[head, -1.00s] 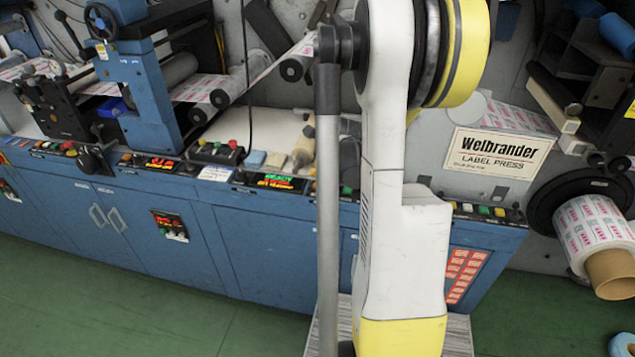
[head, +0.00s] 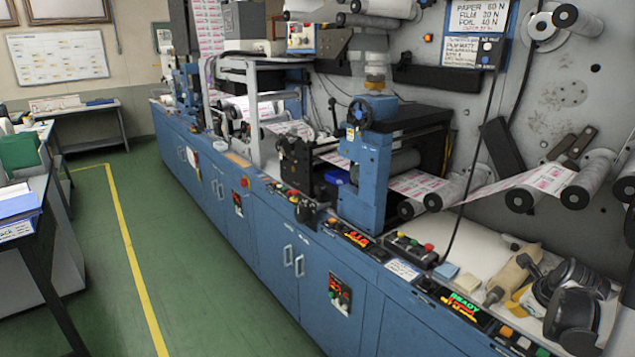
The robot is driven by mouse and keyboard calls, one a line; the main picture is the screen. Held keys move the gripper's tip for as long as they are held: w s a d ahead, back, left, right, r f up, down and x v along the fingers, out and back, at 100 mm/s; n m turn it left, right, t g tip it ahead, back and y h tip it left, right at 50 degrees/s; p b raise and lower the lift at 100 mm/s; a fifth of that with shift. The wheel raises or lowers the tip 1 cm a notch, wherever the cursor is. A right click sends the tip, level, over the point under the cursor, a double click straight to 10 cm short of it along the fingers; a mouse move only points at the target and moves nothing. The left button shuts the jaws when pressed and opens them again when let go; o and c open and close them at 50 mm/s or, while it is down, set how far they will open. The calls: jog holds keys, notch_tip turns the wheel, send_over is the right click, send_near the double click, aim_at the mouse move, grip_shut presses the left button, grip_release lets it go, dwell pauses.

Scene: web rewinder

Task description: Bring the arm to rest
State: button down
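Neither my arm nor my gripper shows in the head view now, so I cannot see the arm's pose or the gripper's fingers. The view holds the long blue label press (head: 255,235) running from the right foreground to the back left. Its printed web (head: 415,183) passes over several grey rollers.
Dark ear muffs (head: 573,318) and a beige tool (head: 512,277) lie on the press top at the right. A control box (head: 410,249) with coloured buttons sits nearby. A dark-legged table (head: 40,240) stands at the left. The green floor (head: 190,290) between is clear, with a yellow line.

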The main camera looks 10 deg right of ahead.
jog(key=a+r+n, duration=0.3)
jog(key=a+n, duration=0.2)
jog(key=a, duration=0.2)
jog(key=a+r+n+y, duration=0.1)
jog(key=a+r+n, duration=0.3)
jog(key=a, duration=0.4)
jog(key=a+r+n, duration=0.3)
jog(key=a+n, duration=0.2)
jog(key=a, duration=0.2)
jog(key=s+a+n+y, duration=0.1)
jog(key=s+a+n, duration=0.5)
jog(key=a+n, duration=0.2)
jog(key=s+a+r+n, duration=0.1)
jog(key=s+a+n, duration=0.5)
jog(key=a+n, duration=0.3)
jog(key=shift+s+a+r+y, duration=0.2)
jog(key=shift+a+y, duration=0.2)
jog(key=shift+a, duration=0.2)
